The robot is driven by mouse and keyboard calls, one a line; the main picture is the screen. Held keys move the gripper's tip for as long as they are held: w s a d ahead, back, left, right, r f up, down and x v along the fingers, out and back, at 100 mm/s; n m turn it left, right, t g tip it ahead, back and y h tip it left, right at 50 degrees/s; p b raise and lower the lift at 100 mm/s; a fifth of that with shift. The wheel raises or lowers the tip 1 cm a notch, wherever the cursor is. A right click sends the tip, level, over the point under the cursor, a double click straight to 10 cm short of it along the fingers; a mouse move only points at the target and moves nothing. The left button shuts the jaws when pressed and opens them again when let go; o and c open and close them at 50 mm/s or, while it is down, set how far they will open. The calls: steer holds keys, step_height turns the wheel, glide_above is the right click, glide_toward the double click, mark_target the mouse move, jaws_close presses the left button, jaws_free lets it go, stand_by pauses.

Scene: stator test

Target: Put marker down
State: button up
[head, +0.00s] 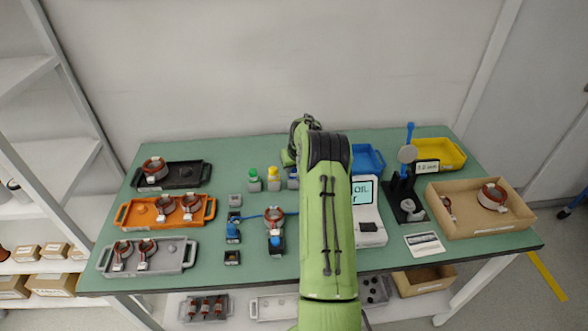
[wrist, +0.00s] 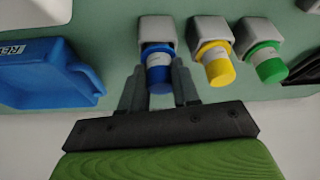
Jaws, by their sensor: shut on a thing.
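The blue marker (wrist: 158,72) stands between the two fingers of my gripper (wrist: 158,82) in the wrist view. My gripper is shut on it. The marker's far end is at a light grey holder block (wrist: 156,28); I cannot tell how deep it sits. A yellow marker (wrist: 214,62) and a green marker (wrist: 262,64) stand in similar blocks beside it. In the head view the green marker (head: 254,183) and yellow marker (head: 273,180) show left of my arm. The blue marker (head: 293,180) is partly hidden by my arm there, and my fingers are hidden.
A blue bin (wrist: 50,72) lies close beside my gripper in the wrist view. On the green table (head: 200,262), trays with copper stators (head: 155,169) stand at left. A meter (head: 369,225), a black stand (head: 405,196), a yellow bin (head: 440,153) and a cardboard box (head: 470,223) are at right.

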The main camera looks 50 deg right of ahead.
steer(key=shift+f+b, duration=0.35)
steer(key=shift+b, duration=0.05)
steer(key=o, duration=1)
steer(key=shift+o, duration=0.2)
steer(key=shift+r, duration=0.1)
steer(key=p+v, duration=0.2)
steer(key=v, duration=1.1)
steer(key=s+a+r+n, duration=0.2)
steer(key=a+r, duration=0.5)
steer(key=a, duration=0.4)
steer(key=s+a+r+n, duration=0.1)
steer(key=s+a+r, duration=0.1)
steer(key=a+r, duration=0.7)
steer(key=s+a+f+n+t+y, duration=0.1)
steer(key=s+a+f+n+y, duration=0.1)
steer(key=s+a, duration=1.5)
steer(key=s+f, duration=0.1)
steer(key=s, duration=0.2)
steer(key=shift+s+f+n+t, duration=0.2)
steer(key=shift+s+n+t, duration=0.05)
steer(key=shift+n+t, duration=0.15)
